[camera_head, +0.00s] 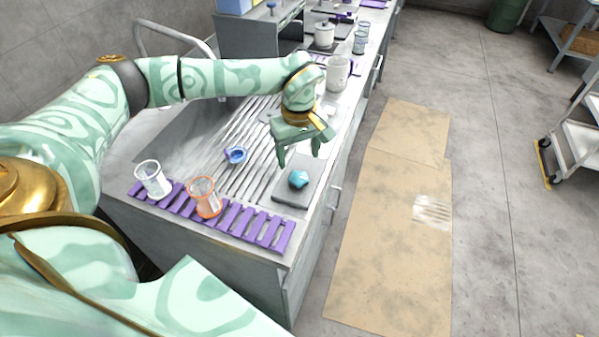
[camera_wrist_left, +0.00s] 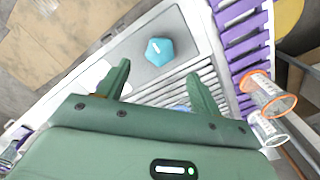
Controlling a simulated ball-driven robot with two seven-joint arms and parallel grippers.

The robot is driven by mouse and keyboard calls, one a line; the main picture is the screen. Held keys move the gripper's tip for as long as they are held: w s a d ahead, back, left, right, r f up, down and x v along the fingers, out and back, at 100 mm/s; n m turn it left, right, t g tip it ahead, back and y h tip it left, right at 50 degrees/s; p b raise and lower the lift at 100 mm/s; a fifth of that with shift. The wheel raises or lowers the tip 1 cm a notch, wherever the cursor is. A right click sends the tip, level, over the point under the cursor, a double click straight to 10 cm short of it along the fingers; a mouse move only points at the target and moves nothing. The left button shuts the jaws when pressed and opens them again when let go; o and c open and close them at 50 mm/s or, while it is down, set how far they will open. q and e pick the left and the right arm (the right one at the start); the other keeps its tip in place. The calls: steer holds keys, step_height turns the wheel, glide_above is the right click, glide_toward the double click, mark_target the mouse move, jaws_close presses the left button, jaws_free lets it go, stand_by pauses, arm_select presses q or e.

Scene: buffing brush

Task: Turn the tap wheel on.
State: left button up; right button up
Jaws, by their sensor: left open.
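A teal, faceted knob (camera_head: 298,179) with a white mark on top, which looks like the tap wheel, sits on a dark grey square plate (camera_head: 292,197) near the counter's front edge. In the left wrist view the knob (camera_wrist_left: 159,51) shows ahead of the fingers, on the grey plate (camera_wrist_left: 183,42). My left gripper (camera_head: 299,159) is open and points down above the knob, apart from it. Its two fingers (camera_wrist_left: 158,72) have nothing between them. My right gripper is not in view.
A purple slatted rack (camera_head: 238,221) runs along the counter's near end, with a white-rimmed glass (camera_head: 152,179) and an orange-rimmed beaker (camera_head: 204,197). A small blue item (camera_head: 235,155) lies on the ribbed drainboard (camera_head: 243,177). A white mug (camera_head: 338,73) stands behind the gripper.

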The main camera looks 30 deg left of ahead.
mark_target(299, 177)
arm_select(q)
step_height(299, 177, down, 7)
steer(key=shift+b, duration=0.45)
steer(key=c, duration=1)
